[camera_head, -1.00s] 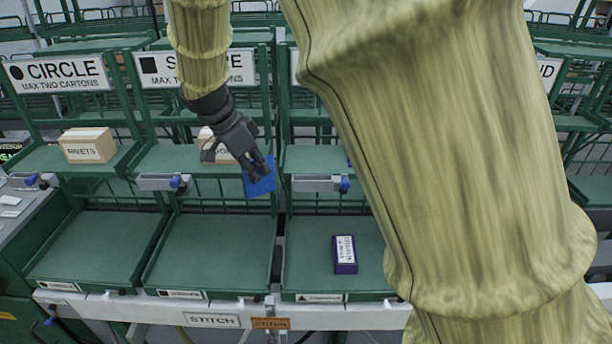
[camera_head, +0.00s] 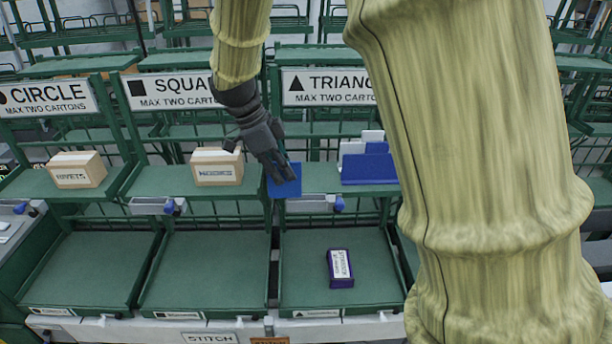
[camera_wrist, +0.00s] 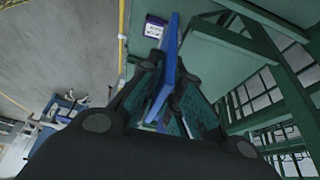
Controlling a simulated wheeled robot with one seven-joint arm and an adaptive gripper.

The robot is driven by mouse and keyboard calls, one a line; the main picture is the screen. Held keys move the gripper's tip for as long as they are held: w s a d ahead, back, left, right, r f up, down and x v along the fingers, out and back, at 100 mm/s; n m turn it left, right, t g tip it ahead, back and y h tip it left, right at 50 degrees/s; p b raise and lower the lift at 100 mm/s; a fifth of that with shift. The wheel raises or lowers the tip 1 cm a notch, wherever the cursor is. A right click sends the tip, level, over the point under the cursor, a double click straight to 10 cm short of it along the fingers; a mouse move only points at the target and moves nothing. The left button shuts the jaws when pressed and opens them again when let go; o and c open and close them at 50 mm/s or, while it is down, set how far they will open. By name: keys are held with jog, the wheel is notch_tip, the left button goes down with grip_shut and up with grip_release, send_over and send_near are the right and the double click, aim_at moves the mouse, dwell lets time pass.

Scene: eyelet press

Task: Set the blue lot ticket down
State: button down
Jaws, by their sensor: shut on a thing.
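The blue lot ticket (camera_head: 285,181) is a flat blue card held in my gripper (camera_head: 281,170). In the head view it hangs in front of the upper shelf, by the divider between the square and triangle bays. In the wrist view the ticket (camera_wrist: 167,62) shows edge-on between the fingers of my gripper (camera_wrist: 165,75). The fingers are shut on it. I see no shelf surface touching the ticket. Part of it is hidden behind the fingers.
A blue rack (camera_head: 368,167) with white cards stands on the triangle bay's upper shelf. A HOOKS carton (camera_head: 217,167) and a RIVETS carton (camera_head: 77,170) stand on the other bays' upper shelves. A purple box (camera_head: 340,269) lies in the lower triangle tray; the lower square tray (camera_head: 205,265) is empty.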

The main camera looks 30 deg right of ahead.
jog(key=shift+s+d+f+p, duration=0.35)
jog(key=shift+d+f+p, duration=0.35)
jog(key=shift+d, duration=0.2)
jog(key=shift+s+d+f+p, duration=0.35)
jog(key=shift+d+f+p, duration=0.3)
jog(key=shift+d, duration=0.3)
jog(key=shift+s+d+f+p, duration=0.35)
jog(key=shift+d+f+p, duration=0.3)
jog(key=shift+d, duration=0.25)
jog(key=shift+s+a, duration=0.1)
jog(key=shift+f, duration=0.2)
jog(key=c, duration=1.6)
grip_release()
jog(key=shift+r, duration=0.1)
